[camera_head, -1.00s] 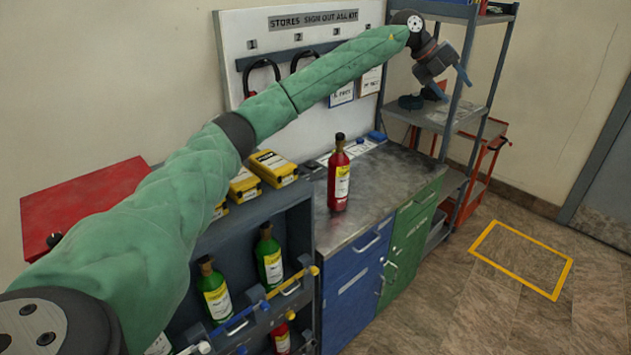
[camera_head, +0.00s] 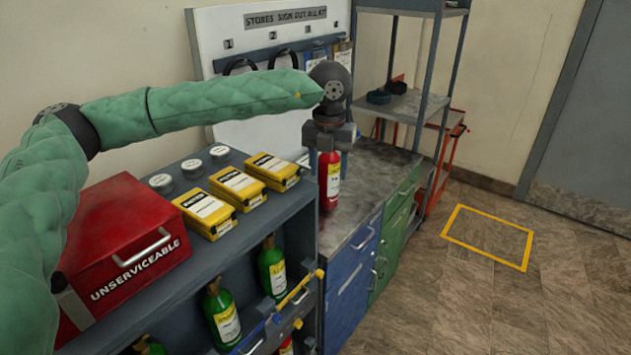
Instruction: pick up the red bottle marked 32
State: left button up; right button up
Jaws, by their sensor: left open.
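A red bottle (camera_head: 329,176) with a white and yellow label stands upright on the grey top of the blue and green cabinet. Its number is too small to read. My left gripper (camera_head: 330,140) points down over it, open, with its fingers around the bottle's top and neck, which are hidden. I cannot tell whether the fingers touch it. Another red bottle (camera_head: 286,347) shows only partly, low in the shelf unit at the bottom edge. My right gripper is not in view.
Yellow boxes (camera_head: 206,212) and several round tins stand on the shelf unit, beside a red "UNSERVICEABLE" box (camera_head: 122,240). Green bottles (camera_head: 222,312) stand in the shelf below. A board (camera_head: 282,52) rises behind the cabinet, and a rack (camera_head: 400,105) stands to the right.

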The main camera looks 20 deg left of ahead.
aim_at(329, 175)
jog(key=i+j, duration=0.15)
jog(key=i, duration=0.35)
jog(key=i+j, duration=0.15)
jog(key=i, duration=0.35)
